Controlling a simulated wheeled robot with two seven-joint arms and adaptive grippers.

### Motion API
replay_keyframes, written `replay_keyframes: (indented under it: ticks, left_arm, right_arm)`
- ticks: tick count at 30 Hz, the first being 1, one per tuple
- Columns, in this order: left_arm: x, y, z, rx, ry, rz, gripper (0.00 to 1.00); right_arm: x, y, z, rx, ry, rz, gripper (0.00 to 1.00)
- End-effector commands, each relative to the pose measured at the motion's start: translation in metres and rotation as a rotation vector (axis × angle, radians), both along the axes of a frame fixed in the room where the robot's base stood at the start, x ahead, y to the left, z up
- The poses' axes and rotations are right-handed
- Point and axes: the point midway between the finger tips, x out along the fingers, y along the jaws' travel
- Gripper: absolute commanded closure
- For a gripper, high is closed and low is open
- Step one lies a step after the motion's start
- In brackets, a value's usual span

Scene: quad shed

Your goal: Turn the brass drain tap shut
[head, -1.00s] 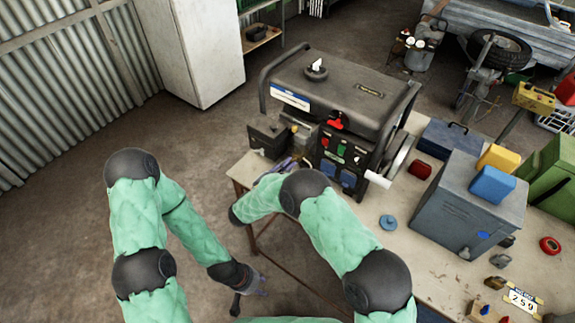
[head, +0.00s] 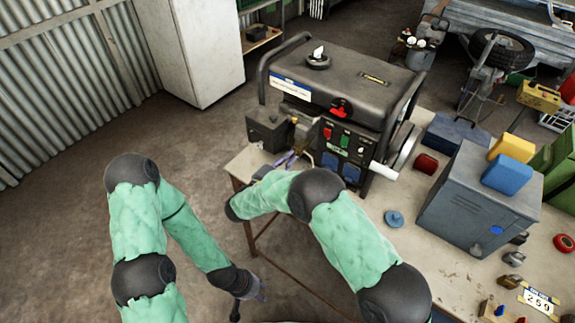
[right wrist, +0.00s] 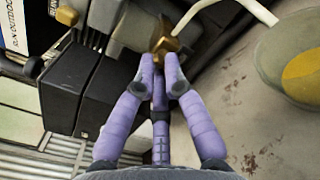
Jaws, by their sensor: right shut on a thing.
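The brass drain tap (right wrist: 167,42) shows at the top centre of the right wrist view, low on the generator. My right gripper (right wrist: 160,65) has its purple fingers closed around it, and the fingertips hide part of the tap. In the head view my right gripper (head: 288,160) is at the generator's near left side, mostly behind my forearm, and the tap cannot be made out there. My left gripper (head: 250,290) hangs low beside the bench, away from the generator, too small to read its fingers.
The black generator (head: 335,85) stands on the bench (head: 435,215). A pale round dish with a yellow inside (right wrist: 305,75) lies right of the tap, below a pale curved tube (right wrist: 225,12). A grey metal cabinet (head: 475,205) stands farther right. The floor at left is clear.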

Motion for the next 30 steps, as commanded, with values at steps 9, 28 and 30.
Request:
replay_keyframes:
  ticks: [9, 28, 30]
  left_arm:
    - [0.0, 0.0, -0.047, 0.0, 0.0, 0.0, 0.6]
    - [0.0, 0.0, -0.111, 0.0, 0.0, 0.0, 0.6]
    - [0.0, 0.0, -0.113, 0.0, 0.0, 0.0, 0.6]
  right_arm:
    - [-0.001, -0.001, -0.004, 0.245, -0.18, 0.0, 1.0]
    - [-0.003, -0.003, -0.002, 0.707, -0.514, -0.001, 1.0]
    - [-0.003, -0.004, -0.002, 0.747, -0.543, -0.001, 1.0]
